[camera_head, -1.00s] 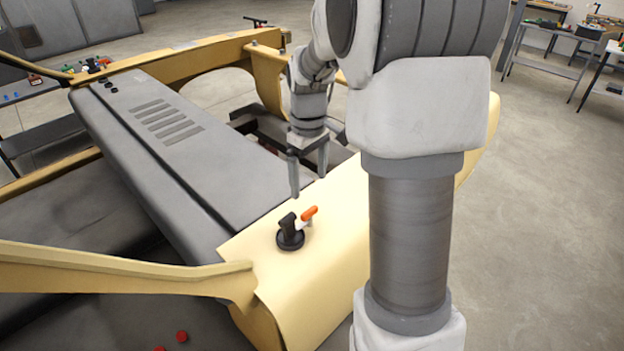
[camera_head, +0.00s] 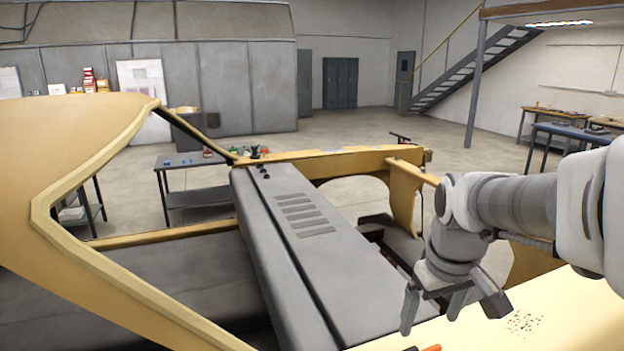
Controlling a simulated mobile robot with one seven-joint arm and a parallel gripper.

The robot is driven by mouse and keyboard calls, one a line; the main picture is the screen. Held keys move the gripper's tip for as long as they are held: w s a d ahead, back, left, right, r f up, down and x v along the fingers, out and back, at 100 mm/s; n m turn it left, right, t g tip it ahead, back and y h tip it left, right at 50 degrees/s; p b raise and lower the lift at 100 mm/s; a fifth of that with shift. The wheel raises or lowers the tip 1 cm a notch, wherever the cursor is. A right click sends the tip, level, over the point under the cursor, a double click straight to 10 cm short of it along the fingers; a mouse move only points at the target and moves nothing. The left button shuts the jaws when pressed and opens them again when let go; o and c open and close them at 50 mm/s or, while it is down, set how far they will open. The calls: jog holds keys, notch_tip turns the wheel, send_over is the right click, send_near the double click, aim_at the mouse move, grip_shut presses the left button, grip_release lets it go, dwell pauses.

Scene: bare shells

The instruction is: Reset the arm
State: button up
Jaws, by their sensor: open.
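My arm comes in from the right edge, and my gripper (camera_head: 434,314) hangs at the lower right with its fingers pointing down and apart. Nothing shows between the fingers. The gripper is in front of the yellow shell panel (camera_head: 585,310); its height over the panel is hard to judge. Just below it, at the bottom edge, only the top of a small tool with an orange handle (camera_head: 431,348) shows. The rest of that tool is cut off by the frame.
A yellow vehicle shell with a long grey centre cover (camera_head: 300,240) fills the foreground. A curved yellow frame (camera_head: 90,130) rises at the left. A dark table (camera_head: 195,175) with small items stands behind. Open concrete floor (camera_head: 470,150) lies beyond, with workbenches and stairs at the right.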

jog(key=s+a+m+t+b, duration=0.1)
jog(key=s+a, duration=0.4)
jog(key=s, duration=0.7)
jog(key=shift+r+m+t, duration=0.3)
jog(key=shift+m+t, duration=0.5)
jog(key=shift+t, duration=0.3)
